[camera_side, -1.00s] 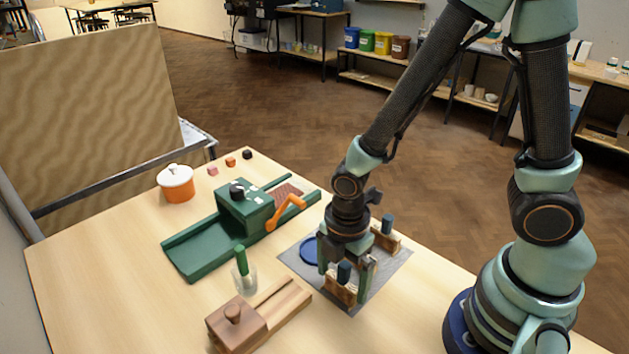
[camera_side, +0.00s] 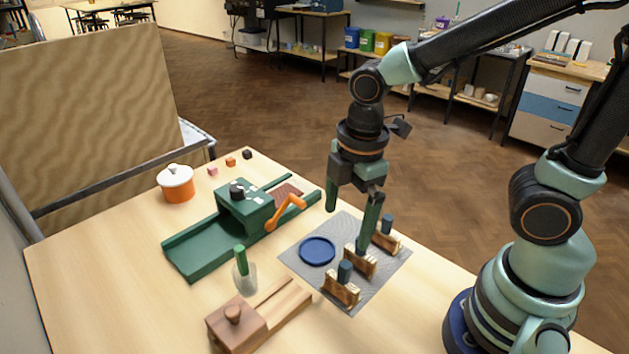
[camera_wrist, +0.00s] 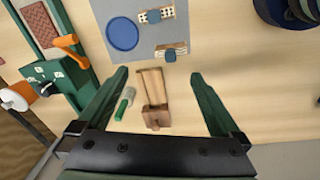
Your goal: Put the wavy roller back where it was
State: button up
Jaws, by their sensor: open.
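Several wooden stamp-like blocks, some showing blue handles, stand on a grey mat (camera_side: 300,262): a near block (camera_side: 341,291), a middle block (camera_side: 352,262) and a far block (camera_side: 389,242). Which is the wavy roller I cannot tell; their patterns are too small. A blue disc (camera_side: 317,251) lies on the mat. My gripper (camera_side: 347,231) is open and empty above the mat, one finger in front of the middle block. The wrist view shows the near block (camera_wrist: 179,48) and middle block (camera_wrist: 147,16) beyond my open fingers (camera_wrist: 160,73).
A green press (camera_side: 245,212) with an orange crank (camera_side: 287,212) stands left of the mat. A glass with a green-handled tool (camera_side: 244,280) and a wooden slide tool (camera_side: 235,328) stand nearer. An orange pot (camera_side: 177,184) is at the back left. The left front tabletop is clear.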

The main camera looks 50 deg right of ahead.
jog(key=w+d+r+m+t, duration=0.2)
jog(key=d+r+m+t, duration=0.2)
jog(key=d+r+m, duration=0.4)
jog(key=r+m, duration=0.1)
jog(key=m, duration=0.6)
jog(key=shift+d+r+t, duration=0.2)
jog(key=shift+d+t, duration=0.1)
jog(key=shift+d, duration=0.1)
